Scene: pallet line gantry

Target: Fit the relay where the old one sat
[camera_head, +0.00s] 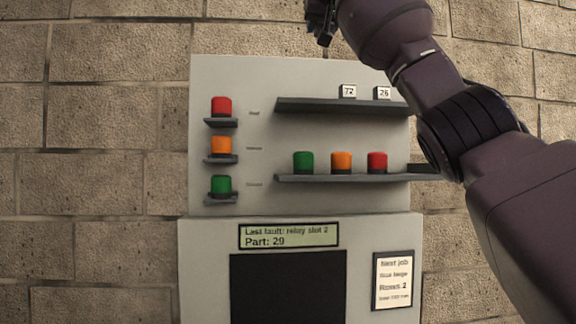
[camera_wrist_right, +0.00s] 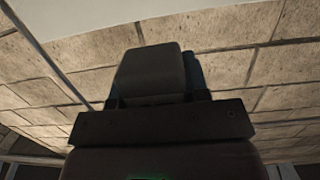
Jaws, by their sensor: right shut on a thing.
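My right gripper (camera_head: 321,22) is at the top edge of the head view, above the cabinet (camera_head: 255,85). It is shut on a small dark block, a relay by its look, mostly hidden there. A dark grey block (camera_wrist_right: 152,72) stands up at the jaws in the right wrist view; no number shows on it. Two small relays with white labels stand on the upper shelf (camera_head: 310,105): one marked 72 (camera_head: 348,91) and one marked 26 (camera_head: 383,92). A display (camera_head: 288,235) reads "Last fault: relay slot 2, Part: 29". My left gripper is not in view.
Red (camera_head: 221,106), orange (camera_head: 221,145) and green (camera_head: 221,184) caps sit on small ledges at left. The lower shelf (camera_head: 330,178) holds green, orange and red caps. A black panel (camera_head: 288,288) and a job notice (camera_head: 394,280) are below.

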